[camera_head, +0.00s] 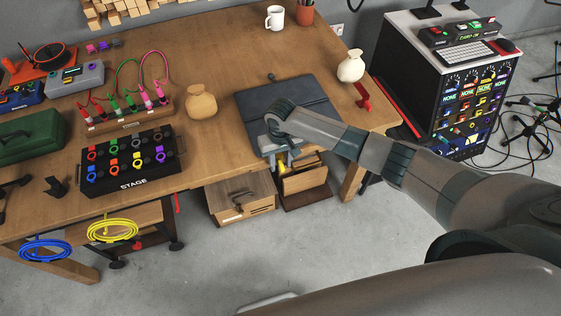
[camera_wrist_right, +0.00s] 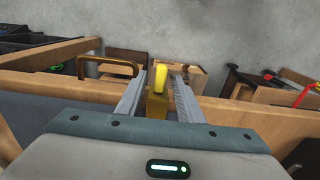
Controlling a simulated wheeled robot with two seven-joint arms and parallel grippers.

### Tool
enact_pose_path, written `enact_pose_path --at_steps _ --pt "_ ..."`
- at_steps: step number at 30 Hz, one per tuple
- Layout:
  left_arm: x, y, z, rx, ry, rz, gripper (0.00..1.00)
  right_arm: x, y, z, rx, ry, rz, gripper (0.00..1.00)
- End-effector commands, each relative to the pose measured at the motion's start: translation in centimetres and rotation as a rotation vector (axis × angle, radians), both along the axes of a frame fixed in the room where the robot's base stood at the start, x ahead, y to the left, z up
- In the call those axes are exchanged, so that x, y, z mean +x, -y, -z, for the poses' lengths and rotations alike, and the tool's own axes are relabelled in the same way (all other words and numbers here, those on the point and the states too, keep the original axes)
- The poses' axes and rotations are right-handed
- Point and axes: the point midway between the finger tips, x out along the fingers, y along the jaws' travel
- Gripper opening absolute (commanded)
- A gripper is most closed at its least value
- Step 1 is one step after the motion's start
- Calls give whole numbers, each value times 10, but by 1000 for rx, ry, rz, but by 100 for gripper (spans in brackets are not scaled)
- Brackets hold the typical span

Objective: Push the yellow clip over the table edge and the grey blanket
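The yellow clip (camera_head: 283,167) shows at the table's front edge, below the grey blanket (camera_head: 308,91), which lies flat on the table. My right gripper (camera_head: 282,160) is over that edge and partly hides the clip. In the right wrist view the clip (camera_wrist_right: 158,98) stands between the two fingers of the right gripper (camera_wrist_right: 158,85). The fingers are apart, with a gap to the clip's upper part. Whether its lower part touches the blanket and table edge is hidden. My left gripper is not in view.
A red clip (camera_head: 362,95) sits at the table's right side, near a cream vase (camera_head: 351,66). A tan vase (camera_head: 201,102) stands left of the blanket. Wooden drawer boxes (camera_head: 240,196) are below the table edge. A black equipment rack (camera_head: 440,90) stands right.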

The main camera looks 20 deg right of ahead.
Motion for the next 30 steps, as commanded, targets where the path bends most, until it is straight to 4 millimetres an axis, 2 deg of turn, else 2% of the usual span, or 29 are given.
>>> enact_pose_path --at_steps 8,14,20,30 --pt "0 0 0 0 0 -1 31 0 0 -1 0 0 0 34" --pt "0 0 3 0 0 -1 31 0 0 -14 1 1 0 34" --pt "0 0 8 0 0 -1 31 0 0 -43 2 3 -1 34" --pt "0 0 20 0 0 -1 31 -1 0 -111 1 4 -2 34"
